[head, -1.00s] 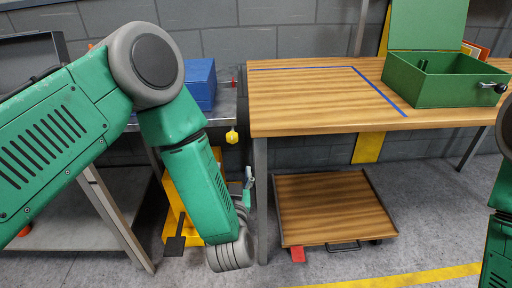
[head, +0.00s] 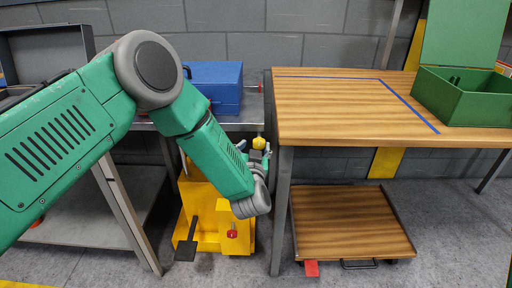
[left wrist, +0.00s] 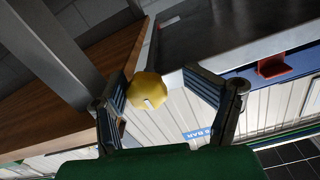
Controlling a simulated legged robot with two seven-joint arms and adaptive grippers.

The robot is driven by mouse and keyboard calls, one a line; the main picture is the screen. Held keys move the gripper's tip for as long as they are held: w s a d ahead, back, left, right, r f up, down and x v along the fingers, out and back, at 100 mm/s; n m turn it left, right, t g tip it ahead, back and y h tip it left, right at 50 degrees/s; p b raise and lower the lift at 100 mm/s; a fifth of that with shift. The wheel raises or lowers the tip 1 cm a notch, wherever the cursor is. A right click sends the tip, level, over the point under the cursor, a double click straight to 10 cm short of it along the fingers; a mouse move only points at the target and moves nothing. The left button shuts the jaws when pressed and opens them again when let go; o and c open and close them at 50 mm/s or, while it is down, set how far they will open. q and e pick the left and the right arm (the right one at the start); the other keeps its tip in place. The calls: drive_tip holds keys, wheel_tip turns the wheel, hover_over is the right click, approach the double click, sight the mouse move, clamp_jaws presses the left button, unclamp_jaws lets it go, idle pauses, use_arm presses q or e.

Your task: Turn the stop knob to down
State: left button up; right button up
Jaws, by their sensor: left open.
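A yellow faceted knob (head: 259,143) sits at the right front edge of the grey bench in the head view. I take it to be the stop knob. In the left wrist view the yellow knob (left wrist: 148,91) has a small white mark on its face. My left gripper (head: 262,158) is just below it in the head view, partly hidden by my wrist. In the left wrist view my open left gripper (left wrist: 160,86) has one finger on each side of the knob. The left finger looks very close to it; contact cannot be told. My right gripper is not in view.
A wooden table (head: 330,108) with blue tape stands to the right and holds a green open box (head: 462,98). A blue box (head: 214,84) is on the grey bench. A yellow machine (head: 205,210) with a red knob (head: 232,231) and a wooden cart (head: 350,222) are below.

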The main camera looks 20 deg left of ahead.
use_arm(q)
drive_tip(key=shift+d+r, duration=0.2)
drive_tip(key=shift+d, duration=0.95)
drive_tip(key=c, duration=1.1)
drive_tip(key=shift+d, duration=0.3)
drive_tip(key=shift+c, duration=0.2)
drive_tip(key=shift+a+f, duration=0.1)
drive_tip(key=shift+a, duration=0.65)
drive_tip(key=shift+d, duration=0.5)
drive_tip(key=shift+a+n, duration=0.25)
drive_tip(key=shift+n, duration=0.65)
drive_tip(key=n, duration=0.3)
drive_tip(key=shift+d+n, duration=0.1)
drive_tip(key=shift+n, duration=0.2)
drive_tip(key=n, duration=0.2)
drive_tip(key=shift+n, duration=0.3)
drive_tip(key=n+b, duration=0.1)
drive_tip(key=n, duration=0.3)
drive_tip(key=shift+n, duration=0.3)
drive_tip(key=n+b, duration=0.1)
drive_tip(key=n, duration=0.4)
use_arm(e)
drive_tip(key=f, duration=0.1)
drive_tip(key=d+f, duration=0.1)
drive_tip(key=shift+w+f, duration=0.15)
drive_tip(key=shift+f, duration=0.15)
use_arm(q)
drive_tip(key=shift+s, duration=0.1)
